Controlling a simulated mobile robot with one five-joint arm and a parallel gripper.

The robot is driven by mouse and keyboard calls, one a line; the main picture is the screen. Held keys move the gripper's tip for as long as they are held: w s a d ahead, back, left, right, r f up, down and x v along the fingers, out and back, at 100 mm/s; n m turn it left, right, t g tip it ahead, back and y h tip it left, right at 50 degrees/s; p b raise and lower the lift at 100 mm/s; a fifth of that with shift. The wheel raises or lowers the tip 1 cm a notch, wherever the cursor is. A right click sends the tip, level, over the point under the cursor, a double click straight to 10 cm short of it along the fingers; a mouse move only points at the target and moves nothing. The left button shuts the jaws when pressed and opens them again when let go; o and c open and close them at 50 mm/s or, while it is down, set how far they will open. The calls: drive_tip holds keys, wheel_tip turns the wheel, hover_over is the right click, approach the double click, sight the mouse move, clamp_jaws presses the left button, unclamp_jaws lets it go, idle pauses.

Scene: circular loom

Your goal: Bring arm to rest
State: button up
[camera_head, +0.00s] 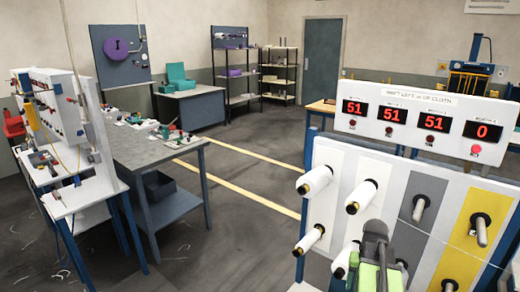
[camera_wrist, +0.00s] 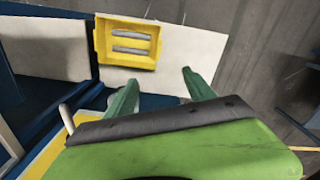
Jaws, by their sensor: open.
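My gripper (camera_wrist: 158,88) shows in the wrist view as two green fingers standing apart with nothing between them. In the head view, my green and dark grey arm (camera_head: 376,250) is at the bottom right, in front of the loom's peg panel (camera_head: 342,165). White bobbins (camera_head: 362,196) sit on pegs at the left part of this panel. The grey and yellow strips to the right carry bare metal pegs (camera_head: 481,232). The fingertips cannot be made out clearly in the head view.
A yellow bin (camera_wrist: 99,42) holding grey rods lies beyond my fingers in the wrist view, on a pale surface. A display board (camera_head: 420,118) reads 51, 51, 51 and 0. A workbench (camera_head: 160,152) stands left. The floor (camera_head: 240,215) between is open.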

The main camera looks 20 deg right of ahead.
drive_tip(key=w+a+n, duration=0.3)
drive_tip(key=a, duration=1.4)
drive_tip(key=w+a+n, duration=0.3)
drive_tip(key=w+a, duration=0.1)
drive_tip(key=a, duration=1.3)
drive_tip(key=shift+a+n, duration=0.25)
drive_tip(key=shift+n, duration=0.05)
drive_tip(key=shift+c, duration=0.3)
